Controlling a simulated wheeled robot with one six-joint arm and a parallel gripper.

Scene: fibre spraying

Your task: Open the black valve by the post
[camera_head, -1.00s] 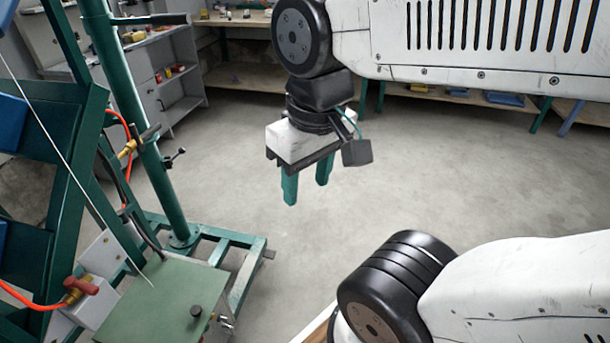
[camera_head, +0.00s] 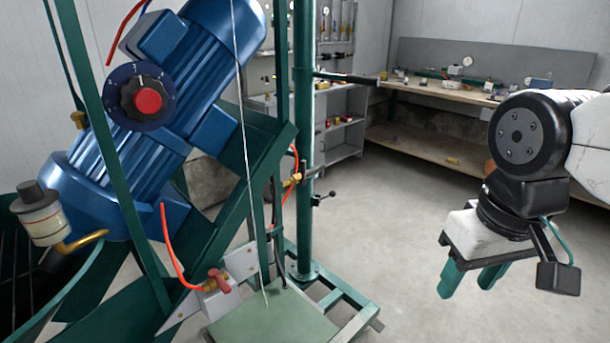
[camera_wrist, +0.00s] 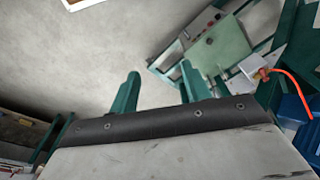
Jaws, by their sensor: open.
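The green post (camera_head: 304,120) stands upright left of the middle in the head view. By it, a brass valve with a short black handle (camera_head: 312,173) sits on an orange hose. A black clamp lever (camera_head: 322,198) sticks out of the post just below. My gripper (camera_head: 468,281) is at the right, well apart from the post and the valve, pointing down with its two green fingers apart and nothing between them.
A blue motor (camera_head: 170,110) with a red-and-black dial fills the left on a green frame. A red-handled valve (camera_head: 217,281) sits low in front, above a green plate (camera_head: 275,320). A workbench (camera_head: 440,88) runs along the back. Floor between post and gripper is clear.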

